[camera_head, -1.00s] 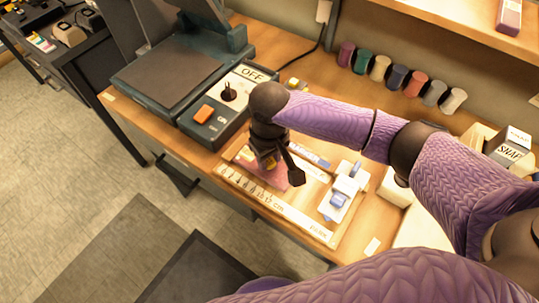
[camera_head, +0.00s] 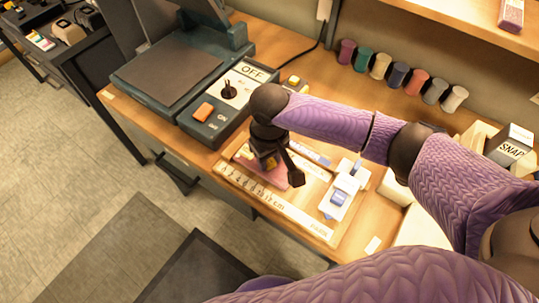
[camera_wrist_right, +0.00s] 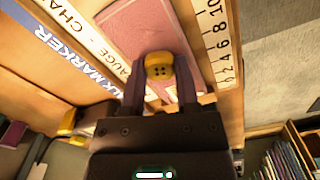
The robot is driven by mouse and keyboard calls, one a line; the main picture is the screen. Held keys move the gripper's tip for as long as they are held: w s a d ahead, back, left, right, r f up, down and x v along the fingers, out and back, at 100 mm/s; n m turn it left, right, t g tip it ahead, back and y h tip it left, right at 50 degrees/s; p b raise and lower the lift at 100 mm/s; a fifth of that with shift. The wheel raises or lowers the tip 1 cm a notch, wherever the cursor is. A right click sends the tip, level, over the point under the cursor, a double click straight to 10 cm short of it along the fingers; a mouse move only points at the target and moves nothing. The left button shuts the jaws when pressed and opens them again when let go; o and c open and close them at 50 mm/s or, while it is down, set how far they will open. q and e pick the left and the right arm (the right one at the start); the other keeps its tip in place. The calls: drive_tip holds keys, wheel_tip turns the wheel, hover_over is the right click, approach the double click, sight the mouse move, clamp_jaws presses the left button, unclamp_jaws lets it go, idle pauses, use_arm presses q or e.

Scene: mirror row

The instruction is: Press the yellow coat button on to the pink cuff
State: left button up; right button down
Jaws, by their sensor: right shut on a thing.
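The yellow coat button (camera_wrist_right: 159,66), round with several holes, is held between the fingertips of my right gripper (camera_wrist_right: 159,80). The pink cuff (camera_wrist_right: 136,28) lies flat just beyond the button in the right wrist view. The button overlaps the cuff's near end there; I cannot tell whether they touch. In the head view my right gripper (camera_head: 268,160) is over the cuff (camera_head: 276,179) and hides much of it, with its fingers pointing down. My left gripper is not in view.
The cuff lies on a board with a ruler strip (camera_head: 284,209) and a blue marker (camera_head: 312,154). A white-and-blue device (camera_head: 340,198) stands at right. A press (camera_head: 172,68) with its switch box (camera_head: 204,112) is at left. Several thread spools (camera_head: 381,66) line the back.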

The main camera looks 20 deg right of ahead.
idle(0.4)
drive_tip(key=shift+c, duration=1.4)
unclamp_jaws()
